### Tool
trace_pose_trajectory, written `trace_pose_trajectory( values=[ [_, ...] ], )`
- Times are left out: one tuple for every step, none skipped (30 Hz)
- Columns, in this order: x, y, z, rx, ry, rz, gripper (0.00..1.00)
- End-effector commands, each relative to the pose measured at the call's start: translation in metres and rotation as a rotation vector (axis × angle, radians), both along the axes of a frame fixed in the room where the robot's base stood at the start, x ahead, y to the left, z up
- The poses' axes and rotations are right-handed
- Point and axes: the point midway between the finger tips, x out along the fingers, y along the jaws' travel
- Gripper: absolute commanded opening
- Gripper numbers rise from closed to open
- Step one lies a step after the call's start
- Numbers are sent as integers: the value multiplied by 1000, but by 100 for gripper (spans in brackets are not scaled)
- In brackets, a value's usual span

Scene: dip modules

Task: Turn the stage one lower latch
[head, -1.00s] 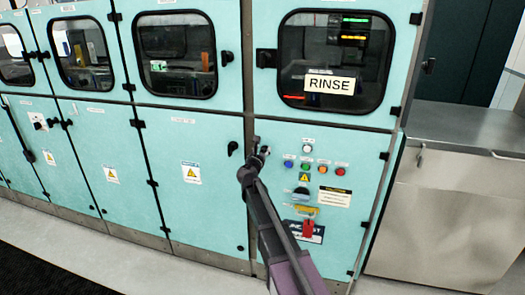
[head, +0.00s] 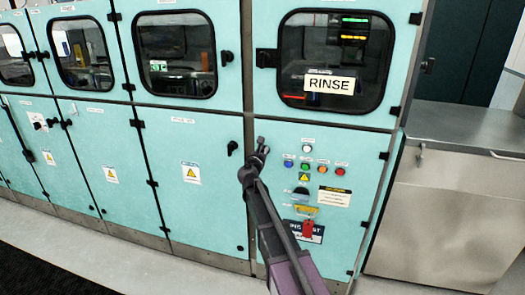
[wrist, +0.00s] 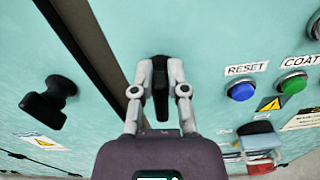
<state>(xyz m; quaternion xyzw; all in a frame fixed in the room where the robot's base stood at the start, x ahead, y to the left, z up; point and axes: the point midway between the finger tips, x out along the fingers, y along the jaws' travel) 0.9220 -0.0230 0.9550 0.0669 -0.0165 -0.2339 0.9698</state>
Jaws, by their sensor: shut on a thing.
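My gripper (head: 262,150) is at the upper left corner of the lower teal door under the RINSE window. In the wrist view my gripper (wrist: 161,92) has its two grey fingers closed on either side of a black latch handle (wrist: 160,85), which stands nearly along the fingers. In the head view the gripper mostly hides this handle. A second black latch (head: 232,148) sits on the neighbouring door to the left, apart from the gripper; it also shows in the wrist view (wrist: 48,101), at a slant. I cannot read which latch is stage one.
Right of the gripper are several push buttons, including a blue one (wrist: 242,91) and a green one (wrist: 292,84). A steel cabinet (head: 440,215) stands at the right.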

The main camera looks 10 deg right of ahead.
Motion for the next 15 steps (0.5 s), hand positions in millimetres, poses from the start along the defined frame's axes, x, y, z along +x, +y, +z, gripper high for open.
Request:
trace_pose_trajectory(
  values=[
    [-1, -2, 0, 27, -15, -2, 0],
    [-1, -2, -1, 45, -24, -2, 0],
    [-1, -3, -1, 72, -38, -2, 0],
    [-2, -4, -1, 93, -49, -2, 0],
    [-2, -4, -1, 115, -60, -2, 0],
    [-2, -5, -1, 147, -76, -2, 0],
    [-3, -5, -2, 170, -88, -2, 0],
    [-3, -6, -2, 194, -100, -2, 0],
    [-3, -7, -2, 228, -117, -2, 0],
    [-4, -7, -3, 252, -130, -2, 0],
    [-4, -8, -3, 277, -143, -2, 0],
    [-5, -9, -4, 312, -161, -2, 0],
    [-5, -9, -4, 337, -173, -2, 0],
    [-5, -10, -4, 363, -187, -3, 0],
    [-5, -11, -5, 397, -204, -3, 0]
  ],
)
